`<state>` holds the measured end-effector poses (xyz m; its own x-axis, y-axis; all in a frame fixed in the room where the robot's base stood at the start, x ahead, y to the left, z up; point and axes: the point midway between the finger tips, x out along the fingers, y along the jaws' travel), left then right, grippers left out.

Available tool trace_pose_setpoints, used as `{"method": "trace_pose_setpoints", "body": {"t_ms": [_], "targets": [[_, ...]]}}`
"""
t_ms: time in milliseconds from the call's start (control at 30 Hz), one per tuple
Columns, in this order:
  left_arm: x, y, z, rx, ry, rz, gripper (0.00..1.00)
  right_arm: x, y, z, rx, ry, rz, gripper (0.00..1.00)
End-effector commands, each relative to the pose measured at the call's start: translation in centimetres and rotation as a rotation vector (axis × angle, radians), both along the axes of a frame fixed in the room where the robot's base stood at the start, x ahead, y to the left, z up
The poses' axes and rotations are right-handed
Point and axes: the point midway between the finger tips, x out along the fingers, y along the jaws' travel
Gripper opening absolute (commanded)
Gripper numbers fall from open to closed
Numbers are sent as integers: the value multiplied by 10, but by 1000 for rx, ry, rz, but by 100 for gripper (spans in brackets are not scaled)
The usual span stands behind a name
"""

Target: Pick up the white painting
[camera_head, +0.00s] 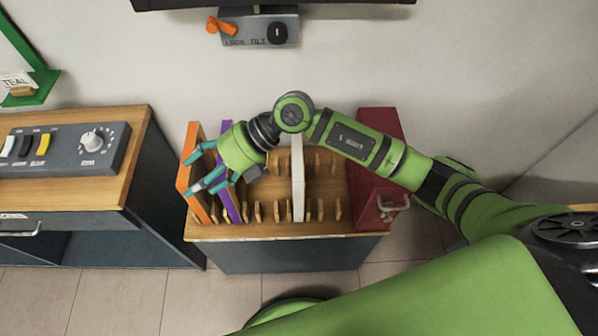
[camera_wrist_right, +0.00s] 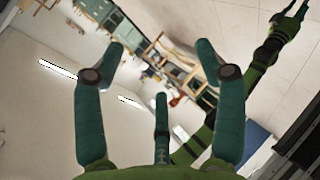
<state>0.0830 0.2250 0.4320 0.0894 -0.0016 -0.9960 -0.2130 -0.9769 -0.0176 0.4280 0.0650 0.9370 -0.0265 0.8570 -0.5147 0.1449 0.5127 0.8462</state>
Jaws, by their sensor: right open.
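The white painting (camera_head: 298,180) stands upright, edge-on, in a slot near the middle of the wooden peg rack (camera_head: 330,229) in the head view. Its upper part is partly covered by my right arm. My right gripper (camera_head: 203,172) is open, to the left of the white painting, over the orange and purple paintings. I cannot tell whether its fingers touch them. In the right wrist view the fingers (camera_wrist_right: 160,75) are spread with nothing between them.
An orange painting (camera_head: 190,190) and a purple painting (camera_head: 232,207) stand at the rack's left. A dark red case (camera_head: 385,125) stands at its right end. A control panel (camera_head: 60,148) sits on the left desk. A wall box (camera_head: 260,30) is at the back.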

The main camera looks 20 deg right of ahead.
Motion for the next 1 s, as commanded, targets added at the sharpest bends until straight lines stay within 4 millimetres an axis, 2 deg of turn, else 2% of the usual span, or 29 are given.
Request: {"method": "trace_pose_setpoints", "body": {"t_ms": [33,133,200,300,400,500,667,867,1000], "targets": [[0,0,0,0,-1,0,41,11,-27,-23,-182,-10,15,71],[0,-1,0,-1,-1,1,41,31,-87,-55,-515,1,0,71],[1,-1,0,-2,-1,1,41,43,-128,-64,-706,12,-34,71],[1,-2,0,-2,-2,1,41,56,-174,-66,-900,28,-91,71],[1,-2,1,-4,-2,1,41,61,-198,-64,-1003,42,-128,71],[1,-3,4,-4,-2,1,41,63,-206,-68,-1036,48,-140,71],[1,-3,11,-4,-2,1,41,63,-205,-84,-1036,51,-138,71],[2,-3,24,-4,-3,1,41,66,-200,-112,-1034,50,-136,71],[2,-3,24,-4,-3,1,41,66,-201,-130,-1033,48,-137,71]]}}
